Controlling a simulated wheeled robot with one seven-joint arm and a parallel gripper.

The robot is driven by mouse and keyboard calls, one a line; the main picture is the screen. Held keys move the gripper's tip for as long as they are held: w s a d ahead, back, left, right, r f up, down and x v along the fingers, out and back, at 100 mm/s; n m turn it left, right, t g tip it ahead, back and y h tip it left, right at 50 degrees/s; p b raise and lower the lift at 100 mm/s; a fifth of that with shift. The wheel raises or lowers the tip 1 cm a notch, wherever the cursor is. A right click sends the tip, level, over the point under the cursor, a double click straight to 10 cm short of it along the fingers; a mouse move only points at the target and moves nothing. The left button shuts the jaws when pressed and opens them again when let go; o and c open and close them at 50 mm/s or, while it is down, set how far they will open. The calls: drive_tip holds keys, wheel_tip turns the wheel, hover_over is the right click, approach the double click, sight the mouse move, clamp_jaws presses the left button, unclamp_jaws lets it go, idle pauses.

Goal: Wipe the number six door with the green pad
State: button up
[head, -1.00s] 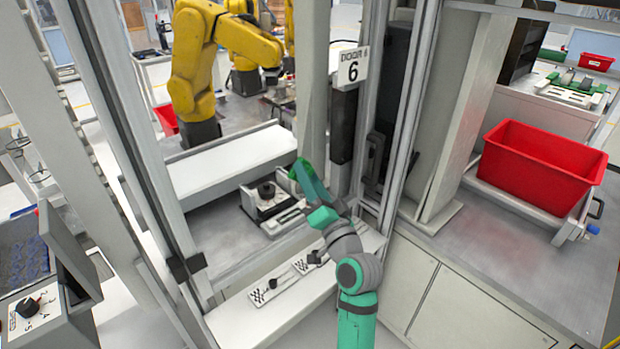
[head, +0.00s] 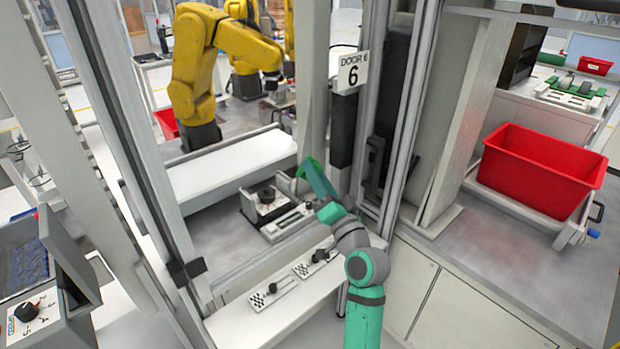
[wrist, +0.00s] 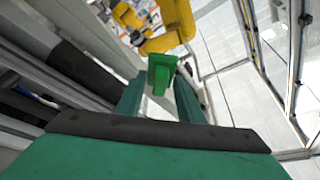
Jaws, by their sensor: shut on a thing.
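My gripper (head: 308,170) is below and left of the sign, reaching toward the door opening. In the wrist view my gripper (wrist: 160,92) is shut on the green pad (wrist: 162,72), which sticks out between the fingertips. The pad shows in the head view (head: 302,172) as a small bright green edge. Whether it touches the door cannot be told.
A dark handle (head: 375,165) stands on the frame right of the gripper. A ledge with switch plates (head: 270,290) lies below. A yellow robot arm (head: 195,75) stands behind the frame. A red bin (head: 542,170) sits on the right counter.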

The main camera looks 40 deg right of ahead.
sight(297, 168)
drive_tip(key=shift+d, duration=0.4)
drive_tip(key=shift+w, duration=0.15)
drive_tip(key=shift+a, duration=0.1)
drive_tip(key=shift+a, duration=2.1)
drive_tip(key=s, duration=0.6)
drive_tip(key=shift+d, duration=0.45)
drive_tip(key=shift+s, duration=0.1)
